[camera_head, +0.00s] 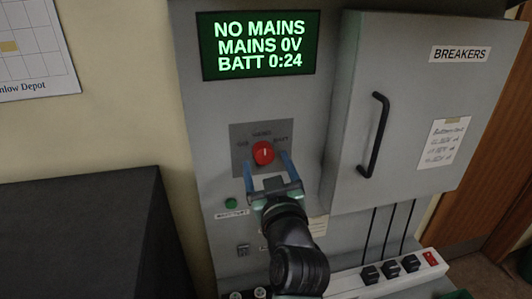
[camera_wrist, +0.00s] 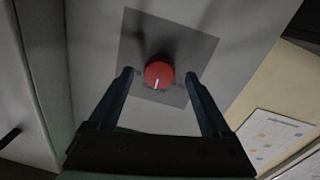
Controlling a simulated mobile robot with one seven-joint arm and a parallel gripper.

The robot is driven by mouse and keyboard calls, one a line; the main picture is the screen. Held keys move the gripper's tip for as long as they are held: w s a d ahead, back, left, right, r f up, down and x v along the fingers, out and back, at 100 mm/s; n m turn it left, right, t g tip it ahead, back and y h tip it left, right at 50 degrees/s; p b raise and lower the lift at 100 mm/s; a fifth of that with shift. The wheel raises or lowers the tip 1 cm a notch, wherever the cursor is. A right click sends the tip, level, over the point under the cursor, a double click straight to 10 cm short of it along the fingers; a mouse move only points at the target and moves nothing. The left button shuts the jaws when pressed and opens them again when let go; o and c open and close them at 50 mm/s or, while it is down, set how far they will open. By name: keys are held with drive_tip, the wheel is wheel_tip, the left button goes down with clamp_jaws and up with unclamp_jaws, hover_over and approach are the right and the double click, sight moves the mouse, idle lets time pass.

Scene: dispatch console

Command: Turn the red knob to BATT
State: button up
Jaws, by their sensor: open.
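The red knob (camera_head: 263,153) is round and sits on a dark grey square plate (camera_head: 238,167) on the console front. Small labels lie around it; the right one seems to read BATT, the top one MAINS, and the left one is too blurred to read. In the wrist view the knob (camera_wrist: 159,74) has a white mark pointing down the picture, which matches the upper, MAINS side in the head view. My gripper (camera_head: 267,157) is open in front of the knob. Its fingers (camera_wrist: 160,75) stand on either side, with visible gaps and no clear contact.
A green display (camera_head: 259,46) above reads NO MAINS, MAINS 0V, BATT 0:24. A breaker box with a black handle (camera_head: 374,135) juts out at right. A green button (camera_head: 231,203) is below left. A power strip (camera_head: 433,258) with plugs lies below. A dark cabinet (camera_head: 80,230) stands left.

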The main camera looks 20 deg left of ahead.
drive_tip(key=shift+x, duration=0.95)
clamp_jaws()
